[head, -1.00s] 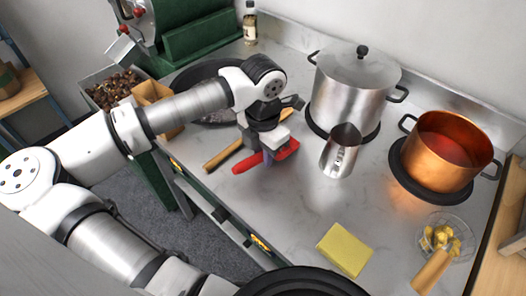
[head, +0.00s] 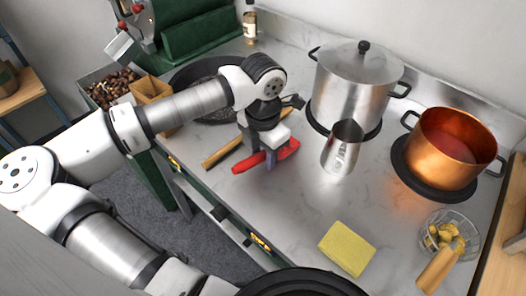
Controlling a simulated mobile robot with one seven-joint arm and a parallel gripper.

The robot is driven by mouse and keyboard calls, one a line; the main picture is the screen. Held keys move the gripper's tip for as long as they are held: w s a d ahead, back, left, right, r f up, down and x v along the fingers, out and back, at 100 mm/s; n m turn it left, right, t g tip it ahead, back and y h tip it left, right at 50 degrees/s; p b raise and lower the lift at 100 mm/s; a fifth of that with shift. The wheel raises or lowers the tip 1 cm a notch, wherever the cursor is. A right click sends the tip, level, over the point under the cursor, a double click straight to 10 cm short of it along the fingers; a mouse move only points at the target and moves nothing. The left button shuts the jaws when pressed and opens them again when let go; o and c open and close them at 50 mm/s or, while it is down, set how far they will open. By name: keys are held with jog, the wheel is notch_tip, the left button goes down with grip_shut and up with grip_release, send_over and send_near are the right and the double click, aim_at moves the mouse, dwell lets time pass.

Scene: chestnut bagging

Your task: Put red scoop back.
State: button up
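The red scoop (head: 285,152) is at the left part of the grey counter, just right of a wooden-handled tool. Its long side runs from lower left to upper right. My gripper (head: 269,158) points down at the scoop's middle, and one grey finger shows in front of it. The other finger is hidden, so I cannot tell whether the gripper is shut on the scoop. I also cannot tell whether the scoop touches the counter.
A wooden handle (head: 226,152) lies close left of the scoop. A steel jug (head: 342,150), lidded pot (head: 350,92) and copper pot (head: 445,150) stand to the right. The counter's middle is clear.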

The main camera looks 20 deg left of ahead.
jog(key=shift+o, duration=0.7)
